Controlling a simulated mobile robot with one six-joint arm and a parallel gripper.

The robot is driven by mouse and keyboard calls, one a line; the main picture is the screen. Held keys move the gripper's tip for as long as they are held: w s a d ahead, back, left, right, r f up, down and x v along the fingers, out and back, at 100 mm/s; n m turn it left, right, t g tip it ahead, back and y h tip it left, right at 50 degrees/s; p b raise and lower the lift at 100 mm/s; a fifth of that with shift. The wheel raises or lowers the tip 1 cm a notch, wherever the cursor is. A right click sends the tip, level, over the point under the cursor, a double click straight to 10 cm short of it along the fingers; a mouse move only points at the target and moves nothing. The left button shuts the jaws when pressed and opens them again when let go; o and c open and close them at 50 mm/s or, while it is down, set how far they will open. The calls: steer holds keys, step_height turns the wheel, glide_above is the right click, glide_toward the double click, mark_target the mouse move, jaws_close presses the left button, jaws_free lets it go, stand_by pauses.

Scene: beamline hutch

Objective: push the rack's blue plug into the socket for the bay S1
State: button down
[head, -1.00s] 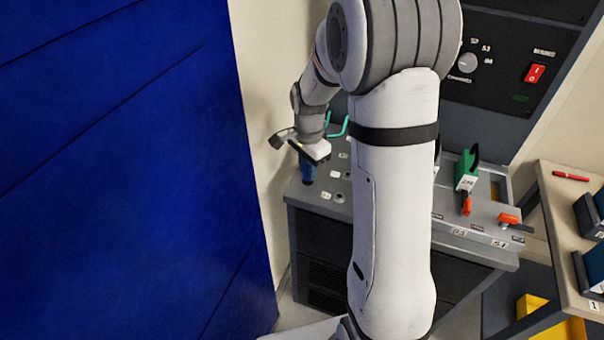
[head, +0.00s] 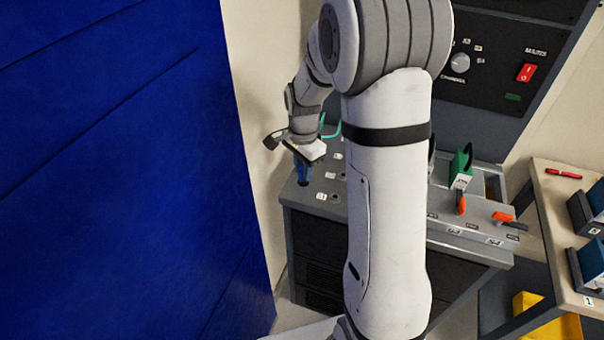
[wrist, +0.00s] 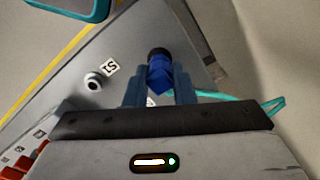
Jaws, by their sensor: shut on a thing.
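My gripper (head: 303,163) is shut on the blue plug (head: 303,173), low over the left end of the grey rack top (head: 310,205). In the wrist view the blue plug (wrist: 160,75) sits between the two fingers, with its dark round end pointing away from the palm. A round metal socket (wrist: 94,84) with a small label that may read S1 or S2 lies to its left. In the head view, small round sockets (head: 335,197) with white labels lie right of the plug. I cannot tell whether the plug's tip touches the panel.
A teal cable (head: 331,130) loops behind my gripper. A green-handled part (head: 461,168) and orange levers (head: 502,217) stand on the rack's right side. A blue wall panel (head: 110,170) is close on the left. A side table (head: 550,200) stands at right.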

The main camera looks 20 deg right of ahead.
steer(key=shift+r+p, duration=0.55)
steer(key=shift+r, duration=0.35)
steer(key=shift+r+p, duration=2)
steer(key=shift+r, duration=1)
steer(key=shift+s+f, duration=0.1)
steer(key=shift+s, duration=0.05)
